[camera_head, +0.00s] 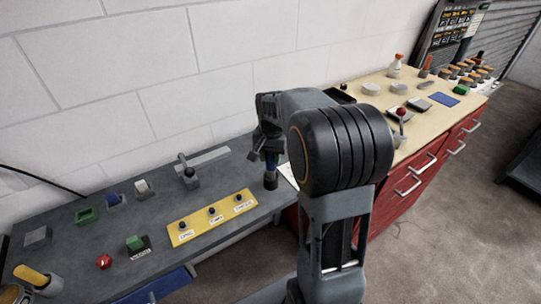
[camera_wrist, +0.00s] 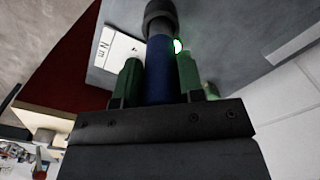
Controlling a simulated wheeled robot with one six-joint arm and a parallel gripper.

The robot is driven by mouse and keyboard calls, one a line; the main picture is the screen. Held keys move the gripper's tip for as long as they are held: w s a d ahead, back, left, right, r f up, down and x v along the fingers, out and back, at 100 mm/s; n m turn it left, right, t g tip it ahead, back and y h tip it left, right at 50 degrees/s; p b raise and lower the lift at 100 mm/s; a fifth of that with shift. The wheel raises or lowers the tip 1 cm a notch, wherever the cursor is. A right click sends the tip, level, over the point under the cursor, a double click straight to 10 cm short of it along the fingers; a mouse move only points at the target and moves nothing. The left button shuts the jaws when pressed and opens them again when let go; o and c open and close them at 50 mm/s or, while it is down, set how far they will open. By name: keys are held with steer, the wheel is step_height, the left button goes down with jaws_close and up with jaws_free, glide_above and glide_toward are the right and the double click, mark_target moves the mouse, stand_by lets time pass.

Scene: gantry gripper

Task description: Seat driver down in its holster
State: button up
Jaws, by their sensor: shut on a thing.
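My gripper (camera_head: 269,152) points down over the right end of the grey bench. It is shut on the driver, a blue upright cylinder (camera_head: 270,164). In the wrist view the blue driver (camera_wrist: 159,72) lies between the two green fingers. A dark round piece (camera_head: 271,181) is at the driver's lower end, close to the bench top; it also shows in the wrist view (camera_wrist: 160,18). I cannot tell whether this piece is the holster or the driver's own end, nor whether it touches the bench.
A yellow plate (camera_head: 213,222) with several black knobs lies left of the driver. A grey lever fixture (camera_head: 189,177) stands behind it. A white card marked "N m" (camera_wrist: 117,52) lies beside the driver. The wooden-topped red cabinet (camera_head: 420,170) adjoins on the right; a wall runs behind.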

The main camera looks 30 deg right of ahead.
mark_target(271, 163)
steer(key=shift+f+b, duration=1.25)
steer(key=shift+f, duration=0.55)
steer(key=o, duration=1.1)
steer(key=shift+r, duration=0.15)
step_height(271, 163, up, 14)
steer(key=shift+f, duration=0.15)
